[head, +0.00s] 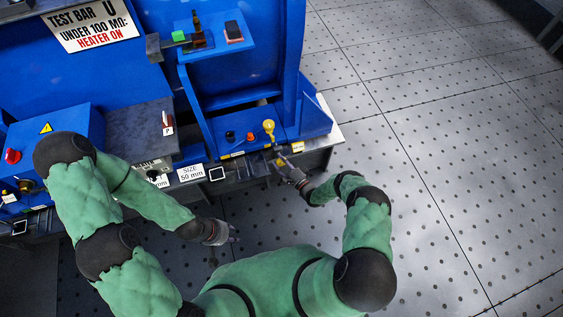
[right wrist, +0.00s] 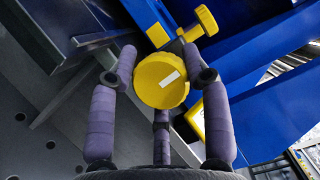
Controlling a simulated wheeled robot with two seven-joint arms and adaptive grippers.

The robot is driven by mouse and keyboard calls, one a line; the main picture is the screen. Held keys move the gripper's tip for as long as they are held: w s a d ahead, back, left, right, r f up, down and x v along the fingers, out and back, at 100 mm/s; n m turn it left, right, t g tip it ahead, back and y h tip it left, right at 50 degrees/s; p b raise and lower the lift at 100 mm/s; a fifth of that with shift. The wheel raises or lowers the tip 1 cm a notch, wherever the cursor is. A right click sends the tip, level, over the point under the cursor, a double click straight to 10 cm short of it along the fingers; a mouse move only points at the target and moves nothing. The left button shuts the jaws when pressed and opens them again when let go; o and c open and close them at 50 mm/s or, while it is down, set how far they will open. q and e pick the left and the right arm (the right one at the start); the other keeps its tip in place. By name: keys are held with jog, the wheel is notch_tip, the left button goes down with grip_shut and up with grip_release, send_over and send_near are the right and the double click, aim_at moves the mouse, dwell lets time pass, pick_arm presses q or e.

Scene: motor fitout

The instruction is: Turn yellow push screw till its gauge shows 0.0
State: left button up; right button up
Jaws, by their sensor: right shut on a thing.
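The yellow push screw (right wrist: 150,92) shows in the right wrist view as a round ridged knob with a white mark on its face. My right gripper (right wrist: 160,62) has its purple-grey fingers around this knob and is shut on it. In the head view my right gripper (head: 284,166) is at the front edge of the blue machine, where the knob is small and partly hidden. A small framed display (head: 216,173) sits on that front edge, left of the gripper; its reading is too small to tell. My left gripper (head: 220,232) hangs away from the bench, apart from any object.
Another yellow knob (head: 269,126) stands on the blue base, beside a red button (head: 250,136) and a black one. A "SIZE 50 mm" label (head: 190,172) is left of the display. Blue uprights flank the working spot. The perforated floor (head: 440,150) on the right is clear.

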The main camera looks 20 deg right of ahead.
jog(key=shift+s+a+m+y, duration=0.1)
jog(key=shift+a+m+y, duration=0.1)
jog(key=shift+m+y, duration=0.15)
dwell(0.3)
jog(key=o, duration=1.1)
jog(key=shift+d, duration=0.1)
jog(key=v, duration=1.2)
jog(key=shift+f, duration=0.1)
dwell(0.4)
